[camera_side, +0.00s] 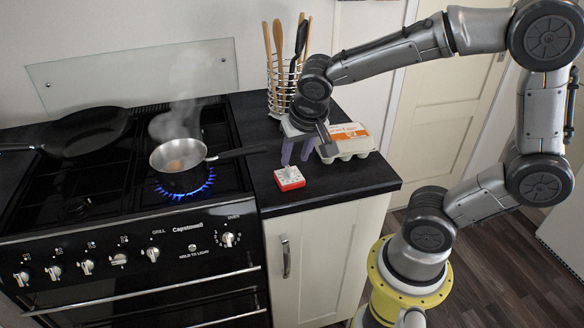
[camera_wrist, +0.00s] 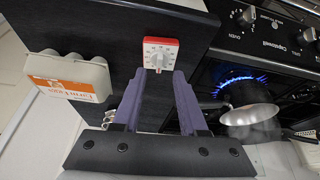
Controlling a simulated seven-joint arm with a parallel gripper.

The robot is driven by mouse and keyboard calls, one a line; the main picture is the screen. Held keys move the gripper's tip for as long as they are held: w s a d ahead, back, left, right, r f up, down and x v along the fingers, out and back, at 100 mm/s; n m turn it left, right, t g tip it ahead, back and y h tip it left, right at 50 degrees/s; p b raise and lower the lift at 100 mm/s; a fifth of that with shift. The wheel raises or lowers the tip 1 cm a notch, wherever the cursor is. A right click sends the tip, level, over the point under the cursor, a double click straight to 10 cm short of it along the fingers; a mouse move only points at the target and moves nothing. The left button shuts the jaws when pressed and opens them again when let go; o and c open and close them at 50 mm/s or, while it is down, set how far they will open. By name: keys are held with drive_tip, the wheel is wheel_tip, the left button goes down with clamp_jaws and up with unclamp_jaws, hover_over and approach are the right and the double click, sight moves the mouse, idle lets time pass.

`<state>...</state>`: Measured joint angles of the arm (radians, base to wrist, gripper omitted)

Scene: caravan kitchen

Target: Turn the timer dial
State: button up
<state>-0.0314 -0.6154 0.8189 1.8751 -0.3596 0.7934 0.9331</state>
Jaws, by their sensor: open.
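The timer (camera_side: 289,178) is a small red-edged block with a white face, lying on the dark counter right of the stove. In the wrist view its white dial (camera_wrist: 159,57) faces the camera, just beyond the fingertips. My gripper (camera_side: 296,162) hangs over the counter behind the timer, fingers pointing down. In the wrist view the two purple fingers (camera_wrist: 158,75) are apart with nothing between them, and their tips overlap the timer's lower edge in the picture. I cannot tell whether they touch it.
An egg carton (camera_side: 347,141) stands right of my gripper, and a utensil rack (camera_side: 284,98) stands behind it. A steaming saucepan (camera_side: 178,156) sits on a lit blue flame, its handle reaching toward the counter. A frying pan (camera_side: 84,133) is at the back left. The counter's front is clear.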

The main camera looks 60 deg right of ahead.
sight(291, 172)
drive_tip(key=x, duration=0.6)
clamp_jaws()
